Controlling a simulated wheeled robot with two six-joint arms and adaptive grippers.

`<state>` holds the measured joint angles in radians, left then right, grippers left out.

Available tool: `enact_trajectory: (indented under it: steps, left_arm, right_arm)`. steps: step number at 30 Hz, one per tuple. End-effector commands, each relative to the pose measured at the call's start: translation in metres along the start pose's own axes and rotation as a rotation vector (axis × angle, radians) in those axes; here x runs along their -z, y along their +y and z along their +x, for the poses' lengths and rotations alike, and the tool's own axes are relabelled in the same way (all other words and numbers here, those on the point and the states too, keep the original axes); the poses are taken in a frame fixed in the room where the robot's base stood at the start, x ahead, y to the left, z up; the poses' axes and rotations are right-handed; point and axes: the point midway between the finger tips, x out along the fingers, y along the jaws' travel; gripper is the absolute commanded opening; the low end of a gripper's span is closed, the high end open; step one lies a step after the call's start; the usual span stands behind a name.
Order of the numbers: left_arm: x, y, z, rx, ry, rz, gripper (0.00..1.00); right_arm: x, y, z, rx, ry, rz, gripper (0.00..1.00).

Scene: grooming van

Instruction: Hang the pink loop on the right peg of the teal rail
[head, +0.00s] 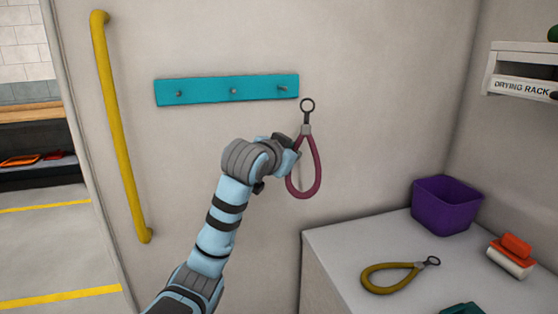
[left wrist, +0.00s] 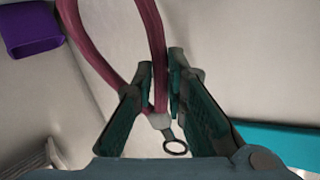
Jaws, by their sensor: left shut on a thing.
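The pink loop (head: 317,185) hangs upright from my left gripper (head: 297,142), with its dark metal ring (head: 307,105) on top. The gripper is shut on the loop near its grey collar. In the left wrist view the fingers (left wrist: 160,85) close on one strand of the pink loop (left wrist: 82,30), and the ring (left wrist: 175,147) shows below them. The teal rail (head: 215,91) is on the wall with three short pegs. The right peg (head: 282,88) is to the left of the ring and a little higher in the picture. They appear apart. My right gripper is not in view.
A yellow grab bar (head: 118,130) stands left of the rail. At the lower right, a counter (head: 335,245) holds a purple bin (head: 447,205), a yellow loop (head: 390,279) and an orange-and-white item (head: 512,255). A drying rack (head: 520,85) is on the right wall.

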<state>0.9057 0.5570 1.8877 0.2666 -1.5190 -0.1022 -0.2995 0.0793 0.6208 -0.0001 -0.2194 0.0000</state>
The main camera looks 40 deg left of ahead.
Motion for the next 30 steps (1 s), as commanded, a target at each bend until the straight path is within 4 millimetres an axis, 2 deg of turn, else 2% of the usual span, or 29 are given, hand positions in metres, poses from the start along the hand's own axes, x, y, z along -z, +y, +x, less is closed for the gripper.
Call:
enact_trajectory:
  steps: [1,4,6,9,30]
  left_arm:
    - [0.0,-0.008,-0.011,0.031,0.054,0.013,0.0]
    - [0.013,-0.018,-0.036,0.063,0.139,0.029,0.0]
    - [0.018,-0.021,-0.048,0.071,0.172,0.035,0.0]
    - [0.022,-0.023,-0.052,0.073,0.187,0.036,0.0]
    - [0.016,-0.06,-0.009,0.072,0.182,0.034,0.0]
  right_arm:
    - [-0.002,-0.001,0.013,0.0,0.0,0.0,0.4]
    - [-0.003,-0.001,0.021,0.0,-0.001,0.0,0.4]
    - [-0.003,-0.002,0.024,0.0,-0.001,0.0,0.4]
    - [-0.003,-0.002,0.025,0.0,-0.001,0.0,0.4]
    - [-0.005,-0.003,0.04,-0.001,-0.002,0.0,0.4]
